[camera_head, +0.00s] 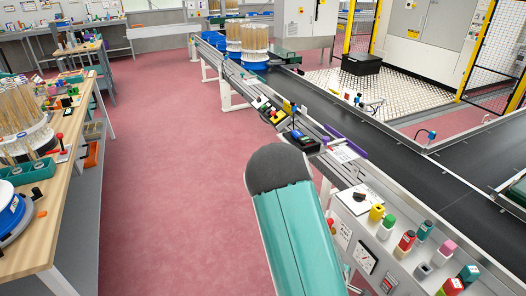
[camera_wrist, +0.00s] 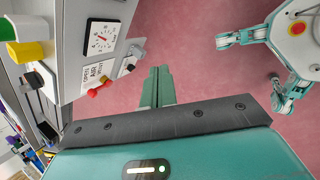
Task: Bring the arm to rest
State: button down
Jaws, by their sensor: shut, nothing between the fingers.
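My arm shows in the head view as a teal link with a dark rounded end, in front of the red floor and beside the conveyor (camera_head: 390,125). In the wrist view my gripper (camera_wrist: 158,86) points down over the bare red floor. Its two green fingers lie together, shut, with nothing between them. The fingers cannot be made out in the head view. My own white body and teal legs show at the right of the wrist view.
A side panel with a gauge (camera_wrist: 101,38) and a red knob (camera_wrist: 97,91) stands left of my gripper. A wooden bench (camera_head: 62,190) holding wheat ears (camera_head: 22,115) is at left. The red floor (camera_head: 170,190) between is clear.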

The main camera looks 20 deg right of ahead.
jog(key=w+a+r+m+t+y, duration=0.1)
jog(key=w+a+r+m+y, duration=0.15)
jog(key=a+r, duration=0.6)
jog(key=w+a+r+m+t+y, duration=0.15)
jog(key=w+a+r+m, duration=0.35)
jog(key=r, duration=0.6)
jog(key=s+a+r+m, duration=0.1)
jog(key=s+a+r, duration=0.2)
jog(key=r, duration=0.4)
jog(key=s+a+r+t+y, duration=0.1)
jog(key=s+a+r, duration=0.2)
jog(key=s+r, duration=0.2)
jog(key=s+a+r+m, duration=0.1)
jog(key=s+a+r, duration=0.2)
jog(key=r, duration=0.6)
jog(key=shift+s+a+m, duration=0.35)
jog(key=shift+s+a, duration=0.05)
jog(key=shift+s, duration=0.3)
jog(key=shift+t, duration=0.25)
